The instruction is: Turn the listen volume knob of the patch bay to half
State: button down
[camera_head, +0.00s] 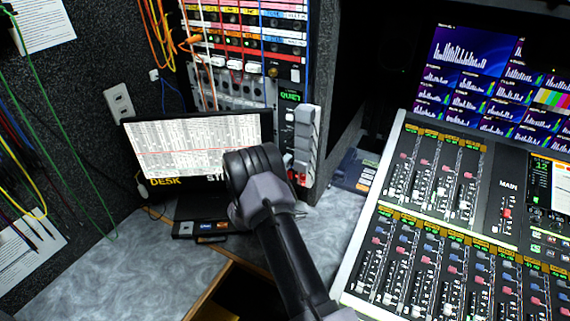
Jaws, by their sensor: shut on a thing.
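The patch bay (255,45) stands at the top centre, with rows of jacks, coloured label strips and plugged cords. A small brass-coloured round knob (273,71) shows at its lower right. It is too small to read its label or setting, so I cannot tell if it is the listen volume knob. My arm rises from the bottom centre and its dark upper joint covers the right part of the laptop screen. The jaws are hidden behind my arm. I cannot see what they touch.
A laptop (195,145) stands on the grey desk (95,275) below the patch bay. A grey handset (306,125) hangs right of a panel reading QUIET (290,96). A mixing console (440,180) fills the right. Cables hang at the left.

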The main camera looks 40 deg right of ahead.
jog(key=shift+n, duration=0.7)
jog(key=c, duration=1.2)
grip_release()
jog(key=p+v, duration=0.4)
jog(key=v, duration=1.3)
jog(key=shift+s+a, duration=0.15)
jog(key=shift+a, duration=0.05)
